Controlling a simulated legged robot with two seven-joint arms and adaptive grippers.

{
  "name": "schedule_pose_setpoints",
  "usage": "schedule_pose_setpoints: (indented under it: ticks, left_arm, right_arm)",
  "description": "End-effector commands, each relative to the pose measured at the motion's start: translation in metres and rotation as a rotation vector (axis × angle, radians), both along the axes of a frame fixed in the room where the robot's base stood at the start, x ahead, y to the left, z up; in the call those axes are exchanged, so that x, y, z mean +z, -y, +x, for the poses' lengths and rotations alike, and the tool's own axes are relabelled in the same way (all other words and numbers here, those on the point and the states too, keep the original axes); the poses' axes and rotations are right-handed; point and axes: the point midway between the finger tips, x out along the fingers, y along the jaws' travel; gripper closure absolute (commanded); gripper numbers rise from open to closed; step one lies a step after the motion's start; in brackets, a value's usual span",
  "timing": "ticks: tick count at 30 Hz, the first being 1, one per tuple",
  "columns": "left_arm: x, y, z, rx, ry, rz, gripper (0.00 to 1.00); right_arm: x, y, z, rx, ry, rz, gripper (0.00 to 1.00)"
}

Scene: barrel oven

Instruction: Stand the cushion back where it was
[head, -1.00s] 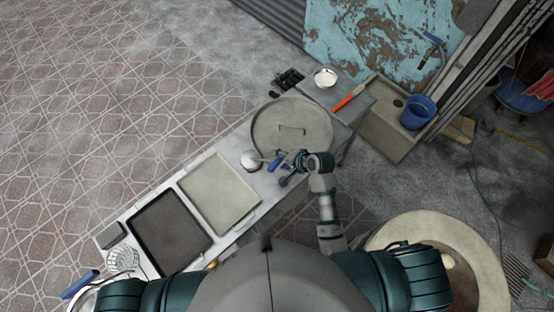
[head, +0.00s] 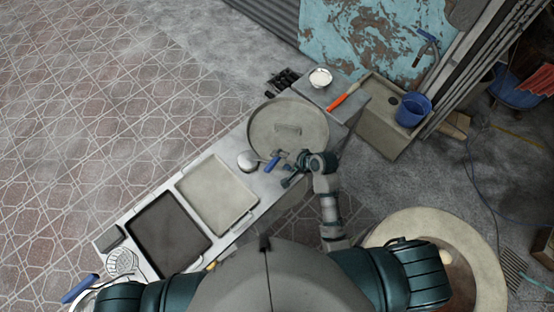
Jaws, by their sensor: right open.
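I cannot make out a cushion for certain in the head view. A small dark grey block (head: 109,238) lies at the left end of the long table, and a grey rounded shape (head: 464,12) shows at the top right edge; I cannot tell if either is the cushion. My right gripper (head: 290,170) is open at the table's front edge, beside a large round grey lid (head: 292,112) and close to a blue-handled tool (head: 272,163). I cannot tell whether it touches the tool. My left gripper is out of view.
The long table (head: 250,212) carries a pale tray (head: 215,195), a dark tray (head: 168,235), a metal bowl (head: 248,160) and a wire basket (head: 121,262). A stone sink (head: 375,130) with a blue bucket (head: 413,108) stands at right. Tiled floor beyond the table is clear.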

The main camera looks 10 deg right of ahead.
Motion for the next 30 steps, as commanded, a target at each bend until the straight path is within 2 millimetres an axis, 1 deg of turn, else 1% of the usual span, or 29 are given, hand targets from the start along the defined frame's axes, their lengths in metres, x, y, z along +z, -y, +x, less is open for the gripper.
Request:
schedule_pose_setpoints:
  ticks: [3,7,21,30]
  left_arm:
    - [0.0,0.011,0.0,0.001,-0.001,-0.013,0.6]
    - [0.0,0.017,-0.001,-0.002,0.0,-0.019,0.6]
    - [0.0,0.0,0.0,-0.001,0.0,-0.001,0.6]
    - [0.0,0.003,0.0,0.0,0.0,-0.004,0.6]
  right_arm:
    - [0.005,0.001,-0.003,0.0,0.0,-0.002,0.38]
    - [0.01,0.003,-0.007,0.0,0.001,-0.003,0.38]
    - [0.029,0.019,-0.019,-0.001,0.001,-0.002,0.38]
    - [0.04,0.026,-0.026,0.001,0.0,-0.001,0.38]
